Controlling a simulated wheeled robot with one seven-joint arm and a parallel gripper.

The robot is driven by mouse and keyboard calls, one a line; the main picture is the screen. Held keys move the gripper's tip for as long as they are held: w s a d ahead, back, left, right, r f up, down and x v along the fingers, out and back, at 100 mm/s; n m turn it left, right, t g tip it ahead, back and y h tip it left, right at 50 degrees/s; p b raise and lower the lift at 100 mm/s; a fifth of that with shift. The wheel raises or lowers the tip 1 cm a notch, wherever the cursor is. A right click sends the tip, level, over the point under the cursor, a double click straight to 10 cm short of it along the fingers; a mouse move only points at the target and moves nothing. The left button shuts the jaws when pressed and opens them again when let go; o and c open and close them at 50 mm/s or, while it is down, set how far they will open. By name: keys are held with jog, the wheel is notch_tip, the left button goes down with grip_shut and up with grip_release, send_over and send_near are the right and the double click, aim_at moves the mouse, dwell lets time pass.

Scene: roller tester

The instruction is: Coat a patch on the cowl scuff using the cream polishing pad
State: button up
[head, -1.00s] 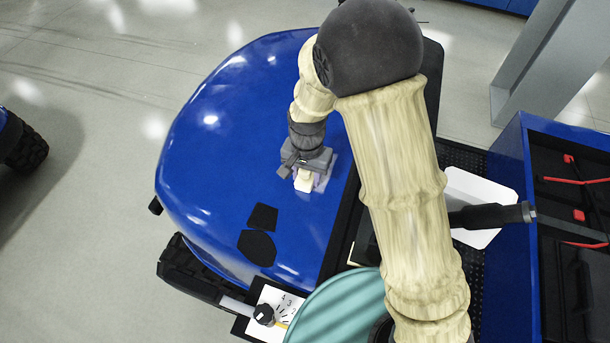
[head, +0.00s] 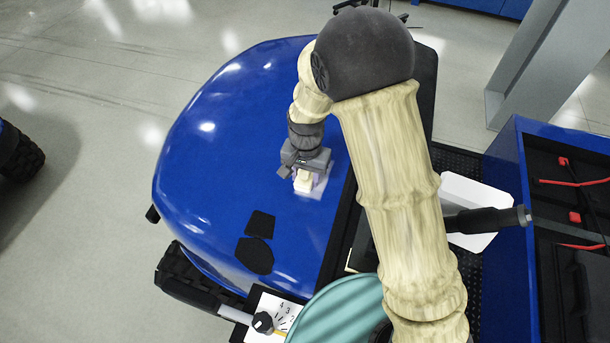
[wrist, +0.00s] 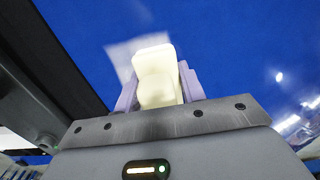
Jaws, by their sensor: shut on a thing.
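My gripper (head: 305,181) is over the blue cowl (head: 225,150), shut on the cream polishing pad (head: 303,183). In the wrist view the pad (wrist: 157,78) sits between two lilac fingers of my gripper (wrist: 158,88). A pale whitish patch, the scuff (head: 322,184), shows on the cowl around and beside the pad; it also shows in the wrist view (wrist: 122,54), partly hidden behind the pad. The pad is at the scuff, but whether it touches the surface cannot be told.
Two black patches (head: 256,242) lie on the cowl nearer me. A dial plate (head: 275,316) and a teal round thing (head: 340,312) stand at the front. A white tray (head: 465,190) and a blue cabinet with red-handled items (head: 570,200) are to the right.

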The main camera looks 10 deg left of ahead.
aim_at(302, 185)
jog(key=shift+s+a+r, duration=0.1)
jog(key=shift+s, duration=0.7)
jog(key=shift+w, duration=0.1)
jog(key=shift+s+a, duration=0.1)
jog(key=shift+s, duration=0.75)
jog(key=shift+w+p, duration=0.3)
jog(key=shift+w, duration=0.6)
jog(key=shift+s, duration=0.1)
